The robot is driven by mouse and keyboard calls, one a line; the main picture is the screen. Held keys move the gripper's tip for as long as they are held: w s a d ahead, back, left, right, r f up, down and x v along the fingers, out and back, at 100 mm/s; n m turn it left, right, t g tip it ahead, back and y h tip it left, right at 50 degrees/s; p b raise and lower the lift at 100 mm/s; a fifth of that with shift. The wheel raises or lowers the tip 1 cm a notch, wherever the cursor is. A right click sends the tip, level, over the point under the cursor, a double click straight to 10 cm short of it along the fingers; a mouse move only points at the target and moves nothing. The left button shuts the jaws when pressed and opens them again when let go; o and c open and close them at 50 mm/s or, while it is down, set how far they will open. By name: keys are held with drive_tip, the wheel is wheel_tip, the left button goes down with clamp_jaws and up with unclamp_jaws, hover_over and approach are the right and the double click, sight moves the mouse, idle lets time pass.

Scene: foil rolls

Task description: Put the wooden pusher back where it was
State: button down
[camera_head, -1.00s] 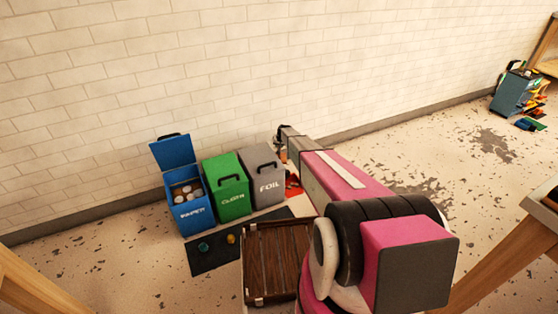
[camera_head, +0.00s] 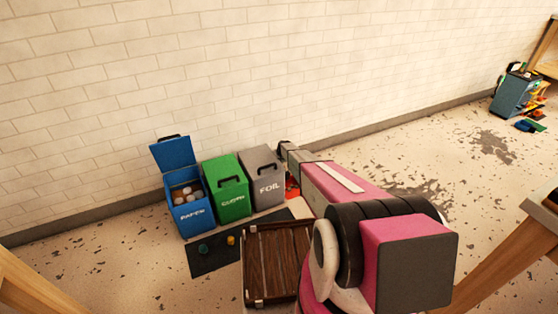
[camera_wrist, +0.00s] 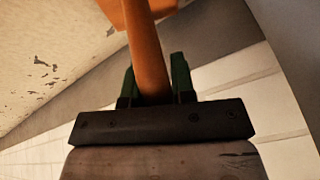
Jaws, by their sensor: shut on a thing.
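The wooden pusher (camera_wrist: 146,42) has an orange-brown round handle and a wider orange block at the top of the wrist view, cut off by the edge. My gripper (camera_wrist: 155,78) is shut on the handle, with one green finger on each side of it. In the head view my arm reaches over toward the wall, to the right of the grey FOIL bin. My gripper and the pusher are mostly hidden there behind the arm and bin.
Blue paper (camera_head: 190,218), green cloth (camera_head: 234,203) and grey FOIL (camera_head: 268,190) bins stand by the wall; the blue lid is open. A slatted wooden crate (camera_head: 250,262) stands in front. A red-orange thing (camera_head: 292,188) shows beside the FOIL bin.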

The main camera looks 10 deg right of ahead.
drive_tip(key=c, duration=1)
unclamp_jaws()
drive_tip(key=shift+o, duration=0.2)
drive_tip(key=s+a+v, duration=0.1)
drive_tip(key=v, duration=1.3)
drive_tip(key=s+r+g, duration=0.1)
drive_tip(key=s+r, duration=0.9)
drive_tip(key=s, duration=0.6)
drive_tip(key=s+r+g+h, duration=0.1)
drive_tip(key=s+r+g, duration=0.1)
drive_tip(key=s+r, duration=0.8)
drive_tip(key=s+r+n+g, duration=0.1)
drive_tip(key=s+r, duration=0.9)
drive_tip(key=s, duration=1.4)
drive_tip(key=shift+s+a+r+g+h, duration=0.2)
drive_tip(key=shift+r+g+h, duration=0.1)
drive_tip(key=shift+r+g, duration=0.15)
